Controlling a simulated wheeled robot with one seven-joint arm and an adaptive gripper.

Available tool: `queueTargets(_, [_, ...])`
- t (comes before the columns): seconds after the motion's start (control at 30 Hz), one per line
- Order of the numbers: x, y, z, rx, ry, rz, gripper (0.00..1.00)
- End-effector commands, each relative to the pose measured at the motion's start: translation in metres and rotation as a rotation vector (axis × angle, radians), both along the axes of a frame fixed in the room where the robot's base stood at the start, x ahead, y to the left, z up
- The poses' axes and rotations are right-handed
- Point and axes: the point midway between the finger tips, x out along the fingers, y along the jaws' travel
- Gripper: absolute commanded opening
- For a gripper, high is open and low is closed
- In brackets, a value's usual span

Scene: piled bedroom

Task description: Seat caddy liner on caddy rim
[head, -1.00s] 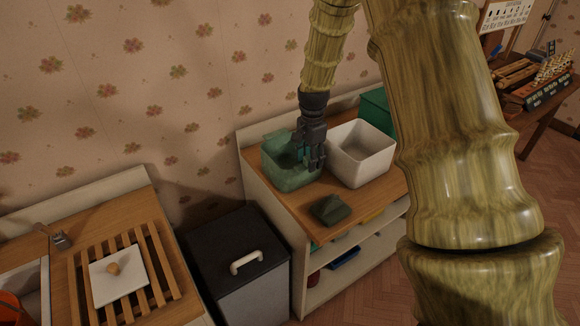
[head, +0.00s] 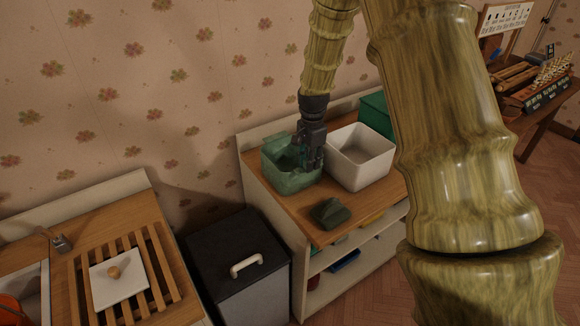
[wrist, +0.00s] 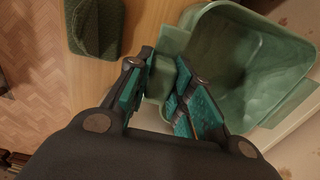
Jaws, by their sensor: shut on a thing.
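The green caddy (head: 285,181) stands upright on the wooden top of a low shelf unit against the wall; it also shows in the wrist view (wrist: 245,62). A similar green liner (wrist: 172,42) shows at the caddy's near side in the wrist view. Its boundary with the caddy is hard to tell. My gripper (head: 312,163) is at the caddy's right rim. In the wrist view its teal-padded fingers (wrist: 157,96) are shut on a pale green piece of the liner at that edge. The fingers hide part of the rim, so I cannot tell how the liner meets it there.
A white open bin (head: 360,160) stands close to the right of the caddy, and a green box (head: 376,112) behind it. A dark green block (head: 330,212) lies in front. A black-lidded bin (head: 238,250) stands below left, beside a counter with a slatted rack (head: 165,262).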

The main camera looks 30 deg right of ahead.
Motion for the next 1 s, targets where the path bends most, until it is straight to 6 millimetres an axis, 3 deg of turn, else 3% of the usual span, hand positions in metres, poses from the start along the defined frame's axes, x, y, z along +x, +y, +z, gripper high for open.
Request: queueTargets(1.0, [0.0001, 0.0, 0.0098, 0.0, 0.0, 0.0, 0.0])
